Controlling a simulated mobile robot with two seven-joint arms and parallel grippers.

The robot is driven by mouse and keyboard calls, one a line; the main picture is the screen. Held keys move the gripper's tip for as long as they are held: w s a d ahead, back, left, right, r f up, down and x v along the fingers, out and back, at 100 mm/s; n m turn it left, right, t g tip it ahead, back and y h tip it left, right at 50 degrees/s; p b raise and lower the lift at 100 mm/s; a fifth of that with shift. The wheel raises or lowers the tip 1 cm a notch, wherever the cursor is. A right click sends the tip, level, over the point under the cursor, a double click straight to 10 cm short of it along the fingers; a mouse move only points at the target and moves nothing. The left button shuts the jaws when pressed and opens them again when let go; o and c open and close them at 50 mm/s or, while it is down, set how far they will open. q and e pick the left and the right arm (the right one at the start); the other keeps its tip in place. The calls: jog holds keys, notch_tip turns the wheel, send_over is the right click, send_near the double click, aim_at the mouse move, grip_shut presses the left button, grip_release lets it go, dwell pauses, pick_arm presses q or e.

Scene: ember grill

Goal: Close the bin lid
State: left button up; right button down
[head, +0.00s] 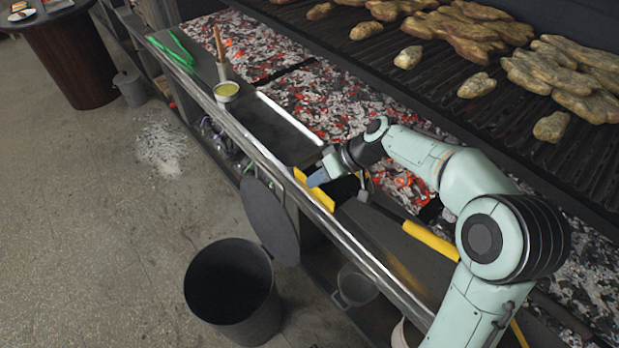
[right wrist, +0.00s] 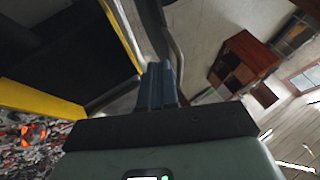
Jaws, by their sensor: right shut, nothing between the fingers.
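The dark round bin (head: 258,325) stands on the floor at the lower middle of the head view, with its mouth open. Its flat round lid (head: 268,220) stands tilted up at the bin's upper right edge, against the grill's front. My right gripper (head: 316,180) is shut and empty. It is over the grill's front ledge beside a yellow-edged part, to the right of the lid and apart from it in the picture. Its blue fingers (right wrist: 160,85) are together in the right wrist view. I cannot identify the lid there. My left gripper is not in view.
The grill's metal front rail (head: 235,125) runs between my right arm and the floor. Glowing coals (head: 335,110) lie behind it. A cup of yellow sauce (head: 227,91) and green tongs (head: 172,52) are on the ledge. Floor left of the bin is clear.

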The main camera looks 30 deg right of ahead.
jog(key=x, duration=0.8)
jog(key=shift+a+f, duration=0.2)
jog(key=shift+f, duration=0.1)
jog(key=shift+w, duration=0.1)
